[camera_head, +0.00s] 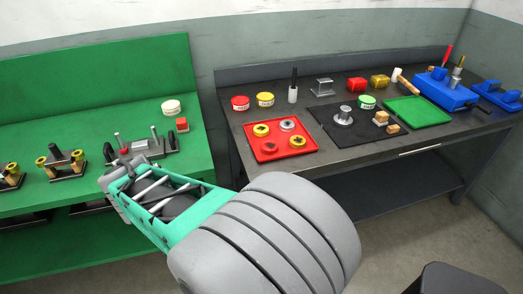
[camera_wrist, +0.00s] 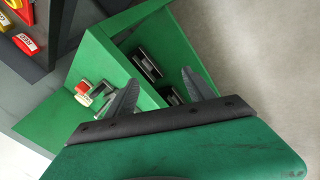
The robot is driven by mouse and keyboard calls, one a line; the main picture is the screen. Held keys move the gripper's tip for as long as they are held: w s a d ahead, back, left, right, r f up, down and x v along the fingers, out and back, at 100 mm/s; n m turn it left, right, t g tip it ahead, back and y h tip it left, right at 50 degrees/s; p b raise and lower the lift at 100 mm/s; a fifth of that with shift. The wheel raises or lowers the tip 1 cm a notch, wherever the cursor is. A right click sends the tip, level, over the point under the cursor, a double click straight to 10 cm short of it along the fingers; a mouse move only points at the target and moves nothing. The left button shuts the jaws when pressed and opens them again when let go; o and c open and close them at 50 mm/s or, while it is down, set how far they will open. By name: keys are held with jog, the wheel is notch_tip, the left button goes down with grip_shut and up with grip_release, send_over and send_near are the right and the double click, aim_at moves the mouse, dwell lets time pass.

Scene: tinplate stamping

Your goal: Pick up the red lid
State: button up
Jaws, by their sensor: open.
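In the head view my arm reaches left over the front of the green bench, well apart from the lid, and the fingers are mostly hidden.
The green bench (camera_head: 60,115) holds a white round piece (camera_head: 171,105), a red block (camera_head: 182,125) and metal fixtures. On the dark bench are a red tray (camera_head: 262,151) with several round parts, a black mat (camera_head: 322,118), a green tray (camera_head: 428,117) and a blue vise (camera_head: 440,91).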

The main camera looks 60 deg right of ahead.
jog(key=d+f+n+h, duration=0.3)
jog(key=d, duration=0.8)
jog(key=n+g+h+b, duration=0.35)
jog(key=n+h, duration=0.25)
jog(key=n, duration=0.4)
send_near(270, 145)
jog(key=shift+w+f+g+p, duration=0.4)
jog(key=shift+f+g+p, duration=0.05)
jog(key=shift+f, duration=0.35)
jog(key=shift+n+h, duration=0.3)
jog(key=shift+n, duration=0.1)
jog(key=x, duration=0.7)
jog(key=shift+s+d+r, duration=0.15)
jog(key=shift+d+r, duration=0.1)
jog(key=shift+d, duration=0.25)
jog(key=shift+a, duration=0.1)
jog(key=c, duration=1)
jog(key=shift+r, duration=0.15)
